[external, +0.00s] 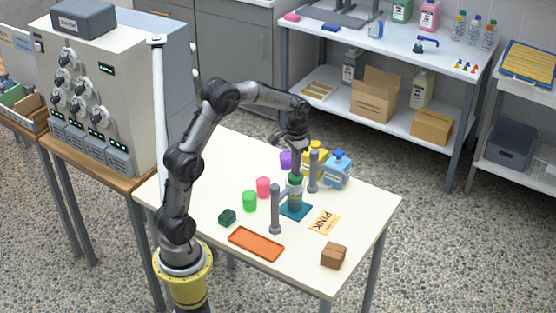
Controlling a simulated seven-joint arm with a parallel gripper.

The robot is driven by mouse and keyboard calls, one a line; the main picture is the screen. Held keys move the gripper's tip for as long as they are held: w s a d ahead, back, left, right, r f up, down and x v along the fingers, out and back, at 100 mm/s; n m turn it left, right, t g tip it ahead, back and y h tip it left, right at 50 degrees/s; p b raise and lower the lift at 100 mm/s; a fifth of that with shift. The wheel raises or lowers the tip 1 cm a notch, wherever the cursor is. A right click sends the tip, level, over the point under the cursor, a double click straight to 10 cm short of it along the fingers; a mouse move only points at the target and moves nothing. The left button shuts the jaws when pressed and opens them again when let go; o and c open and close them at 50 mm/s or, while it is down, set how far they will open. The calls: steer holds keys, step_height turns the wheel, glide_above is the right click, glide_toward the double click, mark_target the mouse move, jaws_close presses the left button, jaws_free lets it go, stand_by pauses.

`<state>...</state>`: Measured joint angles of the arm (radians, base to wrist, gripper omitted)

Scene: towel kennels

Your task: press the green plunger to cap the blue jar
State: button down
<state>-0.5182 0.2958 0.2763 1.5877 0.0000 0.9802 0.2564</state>
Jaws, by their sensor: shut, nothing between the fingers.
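A press stands on the white table, with two grey posts (275,212) and a teal base plate (297,213). Its green plunger (295,179) sits between the posts, above a small greyish body with a yellowish mark. My gripper (296,170) points down, shut and empty, with its tips at or just above the plunger top; I cannot tell whether they touch. The blue jar is not clearly distinguishable; what stands under the plunger is too small to make out. A blue bottle-like container (337,170) stands behind the right post.
Purple (286,160), pink (263,188) and green (249,202) cups stand left of the press, a yellow container (313,165) behind it. The table's left side is clear.

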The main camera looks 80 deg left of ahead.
steer(key=shift+f, duration=0.35)
steer(key=shift+r, duration=1.5)
steer(key=shift+r, duration=0.1)
steer(key=shift+r, duration=2.9)
